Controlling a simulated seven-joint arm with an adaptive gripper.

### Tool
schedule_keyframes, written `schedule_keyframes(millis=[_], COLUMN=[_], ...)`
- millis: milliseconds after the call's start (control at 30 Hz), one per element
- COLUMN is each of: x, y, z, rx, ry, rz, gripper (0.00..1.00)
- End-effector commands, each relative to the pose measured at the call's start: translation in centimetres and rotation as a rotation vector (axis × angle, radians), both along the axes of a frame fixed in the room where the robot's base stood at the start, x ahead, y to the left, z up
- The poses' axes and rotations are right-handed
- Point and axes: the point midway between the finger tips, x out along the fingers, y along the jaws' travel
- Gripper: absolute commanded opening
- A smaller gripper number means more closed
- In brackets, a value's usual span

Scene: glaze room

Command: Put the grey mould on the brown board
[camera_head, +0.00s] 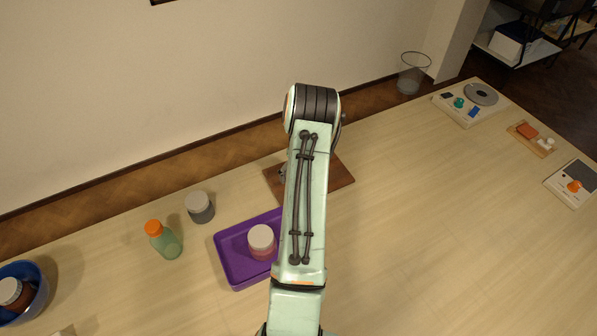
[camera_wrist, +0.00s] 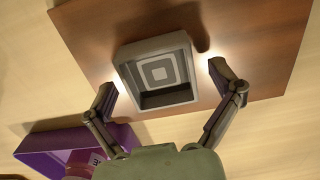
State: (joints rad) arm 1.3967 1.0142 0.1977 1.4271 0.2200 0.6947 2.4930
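The grey mould (camera_wrist: 157,72), a square dish with concentric squares inside, is over the brown board (camera_wrist: 262,32) in the wrist view and appears to rest on it. The board also shows in the head view (camera_head: 338,174), partly behind my arm. My gripper (camera_wrist: 163,82) is open, with one finger on each side of the mould. Gaps show between both fingertips and the mould. In the head view my arm hides the mould and most of the gripper.
A purple tray (camera_head: 226,262) with a white-lidded pink jar (camera_head: 262,241) stands close to the board. A grey jar (camera_head: 200,207), an orange-capped green bottle (camera_head: 164,241) and a blue bowl (camera_head: 37,306) are to the left.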

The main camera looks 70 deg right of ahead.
Motion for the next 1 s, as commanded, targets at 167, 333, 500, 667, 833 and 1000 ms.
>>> schedule_keyframes(millis=[167,333,500,667,833,1000], x=[0.0,0.0,0.0,0.0,0.0,0.0], y=[0.0,-0.1,-0.1,0.0,0.0,0.0], z=[0.1,1.8,5.7,9.2,11.6,12.4], rx=[0.000,-0.004,-0.006,-0.004,-0.003,0.000], ry=[0.000,-0.001,-0.001,-0.001,0.000,0.000], rz=[0.000,0.000,0.000,0.000,-0.001,0.000], gripper=[0.91,0.91,0.91,0.91,0.91,0.91])
